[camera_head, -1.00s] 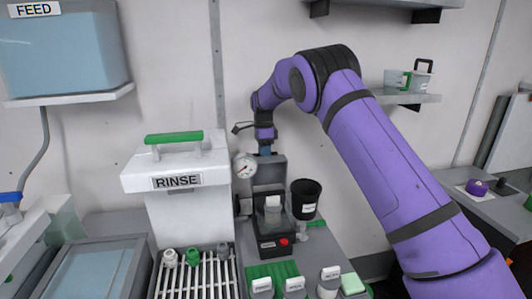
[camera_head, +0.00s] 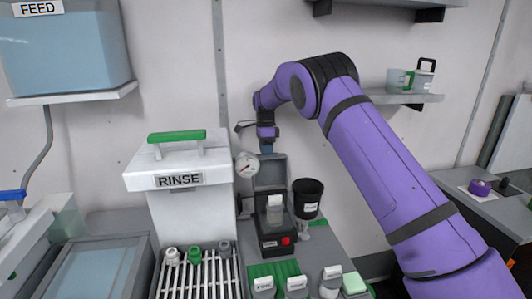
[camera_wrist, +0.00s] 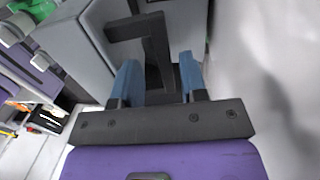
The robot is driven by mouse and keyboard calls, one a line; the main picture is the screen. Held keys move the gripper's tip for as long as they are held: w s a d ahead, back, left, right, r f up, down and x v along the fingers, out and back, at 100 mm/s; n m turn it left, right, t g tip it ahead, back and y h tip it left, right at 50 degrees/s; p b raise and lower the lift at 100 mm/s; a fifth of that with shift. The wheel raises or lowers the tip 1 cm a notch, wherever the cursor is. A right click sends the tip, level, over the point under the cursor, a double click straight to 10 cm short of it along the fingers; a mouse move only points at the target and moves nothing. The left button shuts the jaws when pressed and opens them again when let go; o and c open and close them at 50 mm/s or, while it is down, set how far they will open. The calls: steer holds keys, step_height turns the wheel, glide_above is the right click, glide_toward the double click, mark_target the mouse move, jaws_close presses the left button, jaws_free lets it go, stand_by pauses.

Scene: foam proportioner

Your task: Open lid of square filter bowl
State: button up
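My gripper (camera_head: 266,150) is at the top of this panel, pointing down. In the wrist view, my gripper's blue fingers (camera_wrist: 159,80) are apart on either side of a dark angled handle (camera_wrist: 155,45), with gaps visible. Contact with the panel cannot be told.
A white RINSE tank (camera_head: 180,185) with a green handle stands left, and a round gauge (camera_head: 247,164) is close by my gripper. A black cup (camera_head: 307,198) stands right of the unit. Several small labelled containers are in front. The wall is close behind.

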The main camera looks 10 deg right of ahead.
step_height(320, 180, up, 10)
steer(key=w, duration=0.1)
steer(key=shift+w+r, duration=0.2)
steer(key=shift+r, duration=0.05)
stand_by(0.4)
